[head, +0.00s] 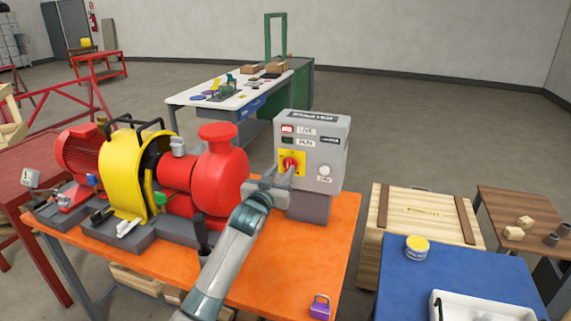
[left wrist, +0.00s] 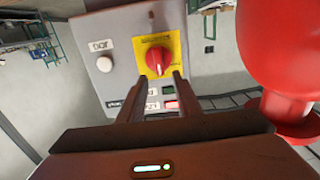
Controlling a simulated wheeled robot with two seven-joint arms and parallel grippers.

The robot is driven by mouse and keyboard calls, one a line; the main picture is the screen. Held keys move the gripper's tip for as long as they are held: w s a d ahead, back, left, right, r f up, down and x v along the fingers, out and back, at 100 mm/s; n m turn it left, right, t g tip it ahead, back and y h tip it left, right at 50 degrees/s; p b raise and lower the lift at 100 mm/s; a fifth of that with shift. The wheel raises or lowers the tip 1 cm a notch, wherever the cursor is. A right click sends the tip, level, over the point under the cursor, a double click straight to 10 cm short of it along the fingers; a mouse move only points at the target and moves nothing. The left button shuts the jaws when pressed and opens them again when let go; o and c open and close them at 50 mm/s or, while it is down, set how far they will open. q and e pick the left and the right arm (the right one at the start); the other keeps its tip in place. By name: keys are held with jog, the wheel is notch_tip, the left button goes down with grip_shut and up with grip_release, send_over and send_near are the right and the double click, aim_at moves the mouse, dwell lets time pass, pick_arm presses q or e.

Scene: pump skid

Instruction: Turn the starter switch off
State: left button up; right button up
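The starter box (head: 325,150) is a grey panel standing on the orange bench. Its starter switch (head: 290,163) is a red rotary knob on a yellow plate. In the left wrist view the panel appears upside down, and the red knob (left wrist: 158,62) shows with its ridge roughly upright in the picture. My left gripper (head: 278,174) is in front of the panel at the knob. In the left wrist view its two fingers (left wrist: 154,88) are apart, with the knob just beyond their tips. I cannot tell whether they touch it. My right gripper is not in view.
A red pump (head: 215,170) with a yellow guard (head: 128,175) stands left of the box. A white button (head: 325,170) and a red lamp (head: 287,128) are on the panel. A purple padlock (head: 320,306) lies on the orange bench top (head: 335,245), which is otherwise clear at front right.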

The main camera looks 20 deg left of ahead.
aim_at(287, 163)
pick_arm(q)
jog(key=shift+w+p, duration=0.35)
jog(key=shift+w, duration=1.55)
grip_shut()
